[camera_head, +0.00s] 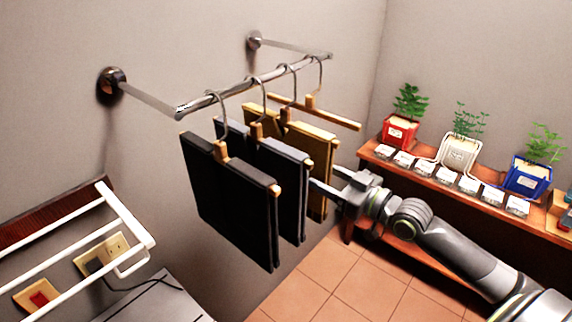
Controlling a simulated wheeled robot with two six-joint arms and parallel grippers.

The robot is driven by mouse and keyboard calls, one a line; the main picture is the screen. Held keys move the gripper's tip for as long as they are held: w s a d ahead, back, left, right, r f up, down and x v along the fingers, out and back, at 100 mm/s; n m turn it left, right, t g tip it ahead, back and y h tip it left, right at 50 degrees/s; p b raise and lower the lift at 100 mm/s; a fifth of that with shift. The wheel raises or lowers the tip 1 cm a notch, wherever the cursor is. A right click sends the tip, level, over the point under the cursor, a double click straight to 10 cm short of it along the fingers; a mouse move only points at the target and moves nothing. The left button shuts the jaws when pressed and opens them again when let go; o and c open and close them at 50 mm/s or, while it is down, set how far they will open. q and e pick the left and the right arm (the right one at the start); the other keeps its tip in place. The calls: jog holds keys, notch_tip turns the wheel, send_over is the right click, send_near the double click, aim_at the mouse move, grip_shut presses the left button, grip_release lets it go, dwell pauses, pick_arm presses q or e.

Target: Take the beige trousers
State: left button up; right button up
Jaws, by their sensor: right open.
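The beige trousers (318,152), a tan-gold folded pair, hang third from the front on a wooden hanger on the wall rail. Darker trousers in front hide part of them. My right gripper (323,175) reaches in from the right at their right edge. It is open, with one finger in front of the cloth and the other near the edge's far side. I cannot tell whether either finger touches the cloth. My left gripper is not in view.
Black trousers (230,205) and dark grey trousers (283,172) hang close in front. A bare wooden hanger (335,114) hangs behind on the metal rail (235,92). A wooden shelf (418,176) with potted plants stands right. A white rack (125,215) is at left.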

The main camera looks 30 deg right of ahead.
jog(key=x, duration=0.3)
jog(key=shift+s+a, duration=0.1)
grip_shut()
